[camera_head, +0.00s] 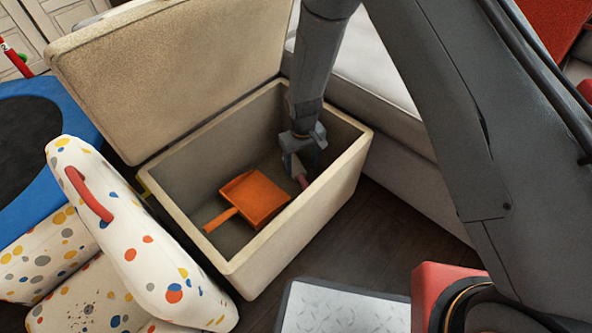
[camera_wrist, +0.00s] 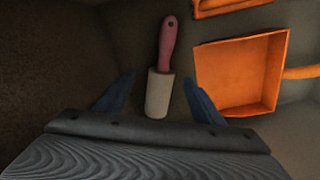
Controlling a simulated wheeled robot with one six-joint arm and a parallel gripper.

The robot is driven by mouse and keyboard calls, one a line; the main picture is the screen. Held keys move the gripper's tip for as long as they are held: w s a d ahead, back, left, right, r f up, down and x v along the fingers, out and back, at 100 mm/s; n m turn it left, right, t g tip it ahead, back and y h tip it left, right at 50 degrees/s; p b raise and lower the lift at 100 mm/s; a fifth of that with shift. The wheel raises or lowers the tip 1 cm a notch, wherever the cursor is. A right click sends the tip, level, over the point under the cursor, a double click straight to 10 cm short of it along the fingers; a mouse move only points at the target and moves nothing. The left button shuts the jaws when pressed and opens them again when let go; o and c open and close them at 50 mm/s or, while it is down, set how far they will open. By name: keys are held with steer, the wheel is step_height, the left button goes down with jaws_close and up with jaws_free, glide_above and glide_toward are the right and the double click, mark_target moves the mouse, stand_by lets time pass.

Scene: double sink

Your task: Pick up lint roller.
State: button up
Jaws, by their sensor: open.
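The lint roller (camera_wrist: 161,82) lies on the floor of the open storage box, with a white roll and a pink handle pointing away in the wrist view. In the head view only a bit of its pink handle (camera_head: 302,181) shows beside my gripper (camera_head: 299,166); the rest is hidden. In the wrist view my gripper (camera_wrist: 158,98) is open, its two blue-grey fingers on either side of the white roll. The fingers appear apart from the roll, and I cannot tell how high they are above it.
The beige box (camera_head: 300,227) has its lid (camera_head: 170,65) raised at the back left. An orange dustpan (camera_head: 256,197) lies left of my gripper, and to the roller's right in the wrist view (camera_wrist: 235,75). A spotted armchair (camera_head: 130,240) and a sofa (camera_head: 375,80) flank the box.

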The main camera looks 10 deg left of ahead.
mark_target(300, 171)
steer(key=shift+a+f+b, duration=0.15)
steer(key=shift+f+b, duration=0.75)
steer(key=shift+f, duration=0.45)
steer(key=shift+a+f+b, duration=0.1)
steer(key=shift+f+b, duration=0.75)
steer(key=shift+f, duration=0.5)
steer(key=shift+r, duration=0.1)
steer(key=c, duration=1.3)
step_height(300, 171, up, 10)
steer(key=p, duration=0.5)
